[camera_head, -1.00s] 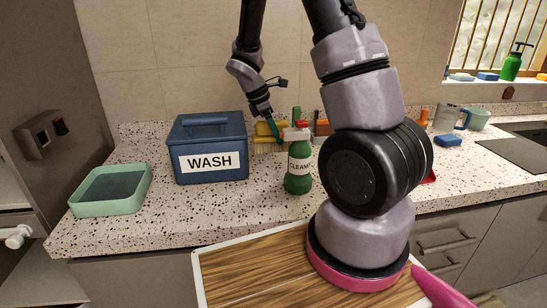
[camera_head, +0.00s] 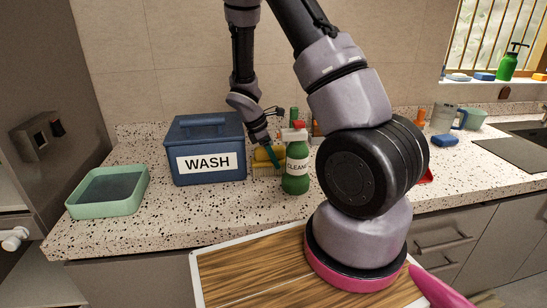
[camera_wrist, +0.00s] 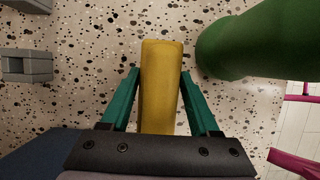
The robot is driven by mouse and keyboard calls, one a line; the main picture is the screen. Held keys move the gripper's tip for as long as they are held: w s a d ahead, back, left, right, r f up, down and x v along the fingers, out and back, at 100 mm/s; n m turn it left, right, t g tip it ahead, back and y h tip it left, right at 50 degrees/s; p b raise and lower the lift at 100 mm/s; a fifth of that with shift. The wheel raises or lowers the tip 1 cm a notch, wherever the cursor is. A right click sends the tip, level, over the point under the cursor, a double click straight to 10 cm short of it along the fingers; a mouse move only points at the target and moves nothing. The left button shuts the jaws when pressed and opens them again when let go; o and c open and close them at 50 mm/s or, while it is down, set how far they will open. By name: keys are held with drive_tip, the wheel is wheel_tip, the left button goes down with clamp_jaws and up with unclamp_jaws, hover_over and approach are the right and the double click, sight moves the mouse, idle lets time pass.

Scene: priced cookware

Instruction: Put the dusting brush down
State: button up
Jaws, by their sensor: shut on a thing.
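The dusting brush (camera_head: 262,155) has a yellow handle and pale bristles. It is between the blue WASH box and the green cleaner bottle, low over the speckled counter. I cannot tell whether its bristles touch the counter. My gripper (camera_head: 274,158) has teal fingers shut on the brush. In the wrist view, the yellow brush handle (camera_wrist: 161,75) runs between the two fingers of my gripper (camera_wrist: 160,82).
The green cleaner bottle (camera_head: 297,175) stands close on the right; it also shows in the wrist view (camera_wrist: 255,42). The blue WASH box (camera_head: 208,178) is on the left. A green tray (camera_head: 105,206) sits farther left. Speckled counter (camera_head: 235,205) is clear in front.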

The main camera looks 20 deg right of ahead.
drive_tip(key=o, duration=1.2)
drive_tip(key=v, duration=1.1)
drive_tip(key=shift+w+r, duration=0.15)
drive_tip(key=shift+r, duration=0.25)
drive_tip(key=s+r+m+t+y, duration=0.3)
drive_tip(key=s+r+m, duration=0.6)
drive_tip(key=r, duration=0.3)
drive_tip(key=s+a+r+m+t+y, duration=0.1)
drive_tip(key=s+r+m+t+y, duration=0.2)
drive_tip(key=s+r+m, duration=0.7)
wheel_tip(320, 180, up, 3)
drive_tip(key=shift+s+a+r+t+y, duration=0.15)
drive_tip(key=shift+s+t+y, duration=0.2)
drive_tip(key=shift+t, duration=0.45)
drive_tip(key=shift+s+m, duration=0.2)
drive_tip(key=shift+m, duration=0.2)
drive_tip(key=shift+c, duration=1.4)
